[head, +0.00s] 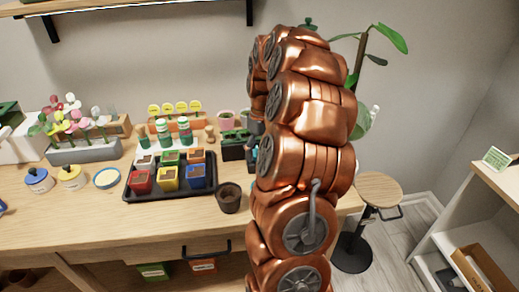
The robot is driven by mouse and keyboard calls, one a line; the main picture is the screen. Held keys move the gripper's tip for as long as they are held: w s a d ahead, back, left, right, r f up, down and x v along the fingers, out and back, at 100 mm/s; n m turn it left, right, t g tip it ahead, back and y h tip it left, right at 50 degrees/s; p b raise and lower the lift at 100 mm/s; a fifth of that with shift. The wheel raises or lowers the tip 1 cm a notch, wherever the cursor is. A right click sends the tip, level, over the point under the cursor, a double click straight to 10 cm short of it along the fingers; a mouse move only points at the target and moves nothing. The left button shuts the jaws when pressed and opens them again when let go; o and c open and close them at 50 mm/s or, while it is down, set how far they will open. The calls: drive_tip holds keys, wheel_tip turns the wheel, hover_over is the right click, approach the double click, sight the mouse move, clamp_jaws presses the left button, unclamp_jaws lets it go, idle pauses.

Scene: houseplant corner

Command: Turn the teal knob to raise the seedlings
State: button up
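A small teal part (252,154), perhaps the knob, shows at the left edge of my copper arm, beside a black box-like holder (233,151) with green on top. Most of it is hidden by the arm, so its shape and turn are unclear. My gripper (255,132) seems to be the dark bit just above it, mostly behind my arm; I cannot tell whether it is open, shut or touching the teal part. A black tray (160,194) with several coloured pots of soil stands left of it on the wooden table.
A dark empty-looking pot (229,198) stands right of the tray. Blue and yellow lidded jars (39,180) and flower planters (84,152) are on the left. A round stool (378,188) and a white shelf (466,225) stand at the right. The table's front strip is clear.

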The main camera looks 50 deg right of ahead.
drive_tip(key=shift+c, duration=0.2)
drive_tip(key=c, duration=1)
drive_tip(key=shift+d, duration=0.15)
drive_tip(key=shift+c, duration=0.6)
